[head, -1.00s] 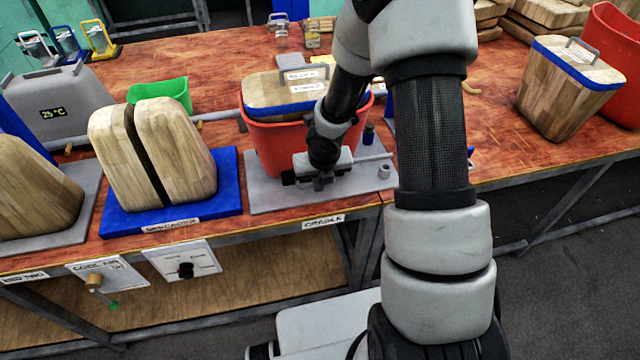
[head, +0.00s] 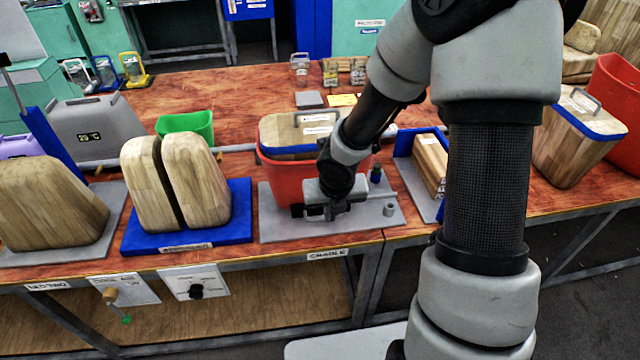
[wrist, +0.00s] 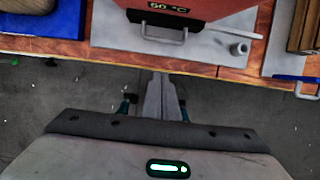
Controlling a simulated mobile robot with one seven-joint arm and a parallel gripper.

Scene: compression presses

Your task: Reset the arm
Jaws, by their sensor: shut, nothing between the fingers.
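My gripper (wrist: 161,90) is shut and empty in the wrist view, its fingers together over the grey floor just in front of the table edge. In the head view my gripper's body (head: 330,197) appears in front of the red bin and its grey plate; the fingertips are hard to make out there. My arm bends down to it from the upper right. The red bin (head: 277,190) stands on the grey plate (head: 275,232) labelled CRADLE, with a blue-rimmed wooden lid block (head: 285,133) in it. In the wrist view the red bin (wrist: 185,10) shows a temperature display.
Two wooden mould halves (head: 165,180) stand on a blue plate (head: 135,240) to the left. A green bin (head: 187,126) and a grey box (head: 92,120) are behind. Another lidded wooden block (head: 570,140) stands far right. Open floor lies before the table.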

